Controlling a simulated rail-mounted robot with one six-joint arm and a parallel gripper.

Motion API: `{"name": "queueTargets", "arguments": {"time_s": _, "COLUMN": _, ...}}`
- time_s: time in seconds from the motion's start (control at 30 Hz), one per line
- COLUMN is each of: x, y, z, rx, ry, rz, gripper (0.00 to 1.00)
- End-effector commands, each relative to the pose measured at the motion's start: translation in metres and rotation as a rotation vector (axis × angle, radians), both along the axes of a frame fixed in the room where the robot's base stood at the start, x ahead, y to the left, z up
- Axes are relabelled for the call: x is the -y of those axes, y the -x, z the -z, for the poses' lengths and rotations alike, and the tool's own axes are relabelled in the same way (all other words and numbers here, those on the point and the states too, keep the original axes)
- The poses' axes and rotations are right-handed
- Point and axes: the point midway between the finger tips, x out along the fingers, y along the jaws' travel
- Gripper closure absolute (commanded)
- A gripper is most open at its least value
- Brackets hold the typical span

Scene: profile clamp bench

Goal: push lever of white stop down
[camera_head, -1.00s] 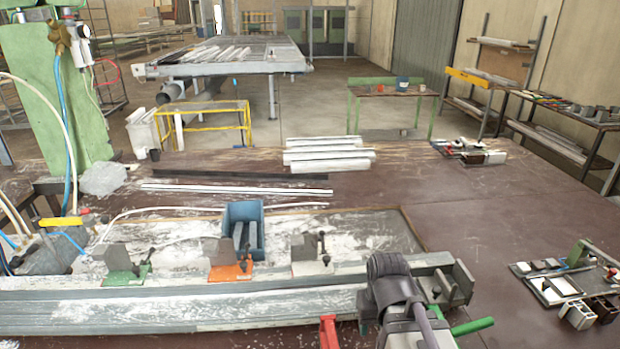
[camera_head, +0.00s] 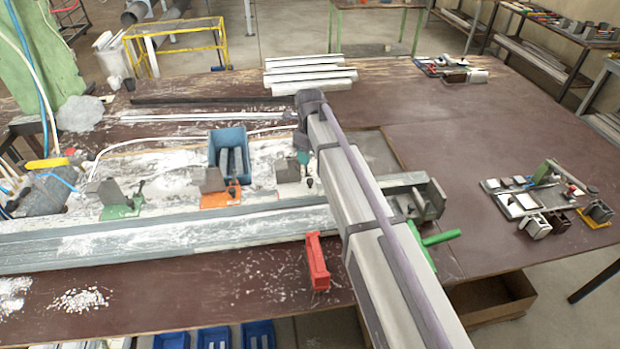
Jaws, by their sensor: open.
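The white stop (camera_head: 288,171) stands on the long clamp bench, right of the orange stop (camera_head: 215,190) and the green stop (camera_head: 119,199). It has a grey block and a light base, and my arm covers its right side. Its dark lever (camera_head: 309,182) shows only in part beside my arm, so its angle is hard to tell. My gripper (camera_head: 303,156) is mostly hidden by my own forearm. What shows of it is just above the white stop, at the lever side. It is open; contact with the lever cannot be made out.
A blue bin (camera_head: 228,148) stands behind the orange stop. A red block (camera_head: 317,262) is at the bench's front, left of my forearm. A green handle (camera_head: 440,237) sticks out at the right end. White profiles (camera_head: 310,72) lie behind.

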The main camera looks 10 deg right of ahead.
Motion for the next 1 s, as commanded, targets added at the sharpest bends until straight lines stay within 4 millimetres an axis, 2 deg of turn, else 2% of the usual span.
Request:
{"name": "queueTargets", "arguments": {"time_s": 0.17, "x": 0.000, "y": 0.000, "z": 0.012, "rx": 0.000, "ry": 0.000, "rz": -0.002, "gripper": 0.48}}
{"name": "queueTargets", "arguments": {"time_s": 0.27, "x": 0.000, "y": 0.000, "z": 0.030, "rx": 0.000, "ry": 0.000, "rz": -0.003, "gripper": 0.48}}
{"name": "queueTargets", "arguments": {"time_s": 0.5, "x": 0.000, "y": 0.000, "z": 0.087, "rx": 0.000, "ry": 0.000, "rz": -0.004, "gripper": 0.48}}
{"name": "queueTargets", "arguments": {"time_s": 0.6, "x": 0.000, "y": 0.000, "z": 0.104, "rx": 0.000, "ry": 0.000, "rz": -0.005, "gripper": 0.48}}
{"name": "queueTargets", "arguments": {"time_s": 0.7, "x": 0.000, "y": 0.000, "z": 0.111, "rx": 0.000, "ry": 0.000, "rz": -0.005, "gripper": 0.48}}
{"name": "queueTargets", "arguments": {"time_s": 0.97, "x": 0.000, "y": 0.000, "z": 0.108, "rx": 0.000, "ry": 0.000, "rz": -0.005, "gripper": 0.48}}
{"name": "queueTargets", "arguments": {"time_s": 1.0, "x": 0.000, "y": 0.000, "z": 0.108, "rx": 0.000, "ry": 0.000, "rz": -0.005, "gripper": 0.51}}
